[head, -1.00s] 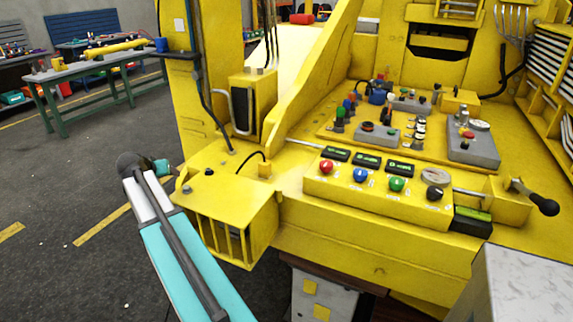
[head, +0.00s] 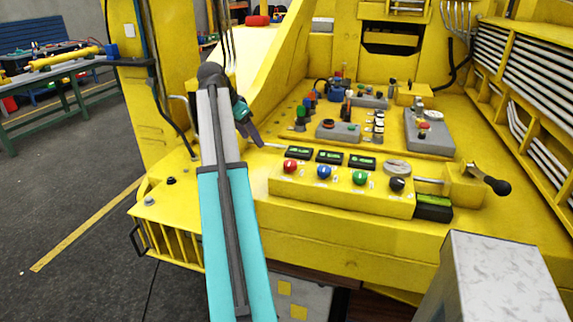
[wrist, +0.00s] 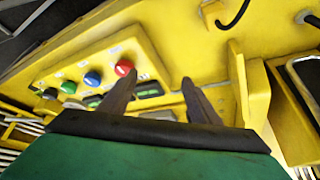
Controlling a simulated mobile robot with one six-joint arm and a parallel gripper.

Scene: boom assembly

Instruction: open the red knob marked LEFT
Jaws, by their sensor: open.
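The red knob (head: 291,166) is at the left end of a row of knobs on the yellow control box (head: 340,197); its label is too small to read. It also shows in the wrist view (wrist: 124,67), just beyond the tip of the left-hand finger. My gripper (head: 260,144) is left of the red knob in the head view and apart from it.
A blue knob (head: 324,172), a green knob (head: 360,178) and a black knob (head: 397,184) continue the row. Small green displays (head: 329,157) stand behind them. A black-handled lever (head: 489,182) is at the right. A sloping yellow wall (head: 285,65) rises behind my gripper.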

